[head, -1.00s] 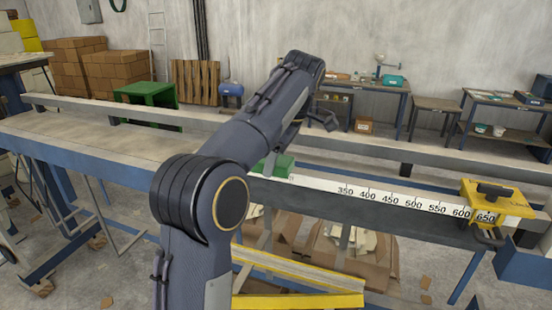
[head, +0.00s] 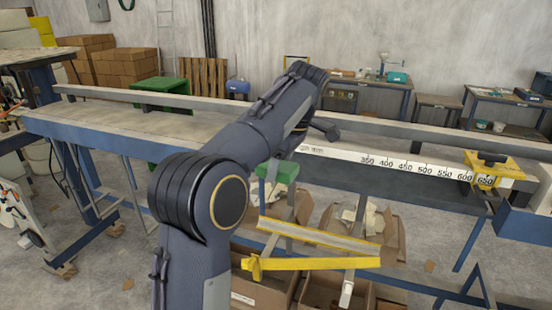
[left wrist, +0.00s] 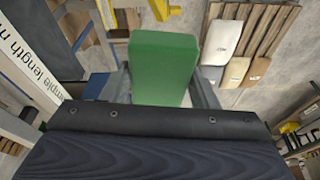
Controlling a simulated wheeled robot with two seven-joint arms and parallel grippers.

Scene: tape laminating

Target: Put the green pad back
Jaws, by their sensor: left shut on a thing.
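The green pad (head: 278,170) shows in the head view just in front of and below the left end of the rail's white scale, partly hidden by my left arm. My left gripper (head: 270,166) is shut on it. In the left wrist view the green pad (left wrist: 160,60) fills the space between the two grey fingers of the gripper (left wrist: 160,78), which press on its sides. The pad is clear of the scale there. My right gripper is not in view.
The long rail with a white scale (head: 400,163) runs to the right, with a yellow stop (head: 492,163) near its end. Yellow bars (head: 315,262) and open cardboard boxes (head: 338,290) lie below the pad. A bench top (head: 150,130) spans the left.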

